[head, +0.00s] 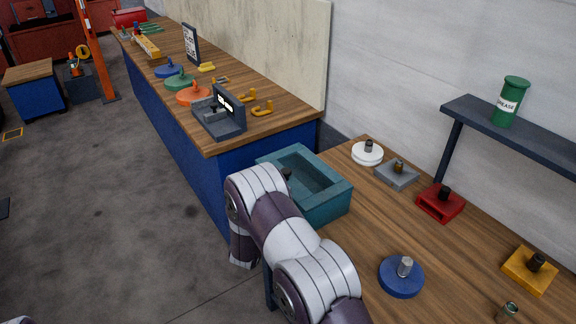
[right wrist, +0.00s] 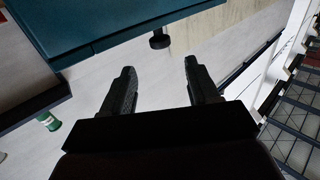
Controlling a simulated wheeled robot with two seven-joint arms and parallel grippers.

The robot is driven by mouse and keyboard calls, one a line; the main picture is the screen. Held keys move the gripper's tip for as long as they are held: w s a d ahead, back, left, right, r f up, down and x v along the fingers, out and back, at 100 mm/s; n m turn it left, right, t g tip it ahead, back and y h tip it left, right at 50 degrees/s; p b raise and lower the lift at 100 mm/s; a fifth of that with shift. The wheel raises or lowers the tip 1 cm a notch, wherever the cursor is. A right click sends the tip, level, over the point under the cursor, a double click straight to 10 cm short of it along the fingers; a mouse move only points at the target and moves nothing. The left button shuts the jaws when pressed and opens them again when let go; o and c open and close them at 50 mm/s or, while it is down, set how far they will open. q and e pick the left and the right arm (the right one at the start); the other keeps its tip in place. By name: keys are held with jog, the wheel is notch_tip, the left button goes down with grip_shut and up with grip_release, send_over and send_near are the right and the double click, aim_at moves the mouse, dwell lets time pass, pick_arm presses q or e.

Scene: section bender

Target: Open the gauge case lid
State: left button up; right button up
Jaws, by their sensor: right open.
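The teal gauge case (head: 330,206) stands at the left end of the near wooden bench in the head view. Its top shows a raised rim around a sunken panel, and no lid stands upright from it. A small dark knob (head: 287,173) shows at its left side. My right arm covers its near left corner and hides my right gripper there. In the right wrist view, my right gripper (right wrist: 158,82) is open and empty, its fingers apart from the dark knob (right wrist: 158,41) and the teal case (right wrist: 115,22). My left gripper is out of view.
Right of the case are a white round piece (head: 367,154), a grey block (head: 397,175), a red block (head: 441,203), a blue disc (head: 401,278) and a yellow block (head: 529,270). A dark shelf (head: 515,130) holds a green grease can (head: 509,103). A longer bench (head: 272,120) stands behind.

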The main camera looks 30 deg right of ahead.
aim_at(287, 168)
jog(key=p+x, duration=0.2)
jog(key=x, duration=0.9)
jog(key=shift+w+d, duration=0.15)
jog(key=shift+w, duration=0.05)
jog(key=shift+w+d, duration=0.3)
jog(key=shift+d, duration=0.05)
jog(key=shift+r, duration=0.1)
grip_shut()
